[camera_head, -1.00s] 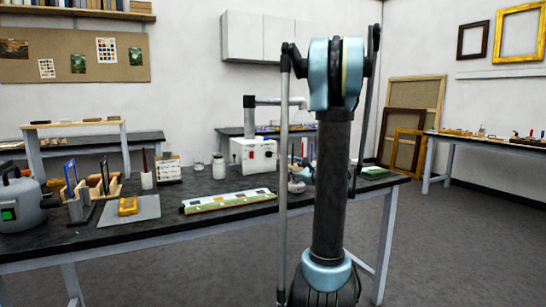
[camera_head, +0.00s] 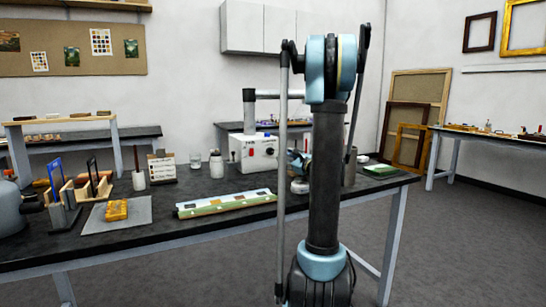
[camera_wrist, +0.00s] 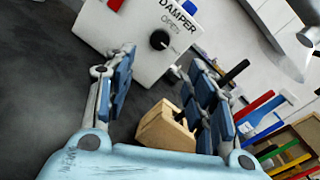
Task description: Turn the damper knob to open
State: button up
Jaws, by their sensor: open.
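The damper knob (camera_wrist: 159,40) is a round black dial on the front of a white box (camera_wrist: 112,35). The label "DAMPER" and the word "Open" are printed above it, with a small pale mark by its rim. My gripper (camera_wrist: 160,62) is open, its blue-padded fingers spread on either side of the knob's line and short of the panel. Nothing is between the fingertips. In the head view the white box (camera_head: 243,155) stands on the bench with a grey pipe on top; my arm hides most of my gripper there.
A wooden block (camera_wrist: 165,128) shows below my fingers, and coloured handled tools (camera_wrist: 262,112) are at the right. On the bench (camera_head: 150,232) are jars (camera_head: 216,166), a long painted strip (camera_head: 225,204) and a grey sheet (camera_head: 137,217) bearing a yellow piece.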

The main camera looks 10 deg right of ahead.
aim_at(272, 152)
jog(key=x, duration=1.2)
jog(key=shift+a, duration=0.1)
jog(key=shift+c, duration=0.5)
jog(key=c, duration=1)
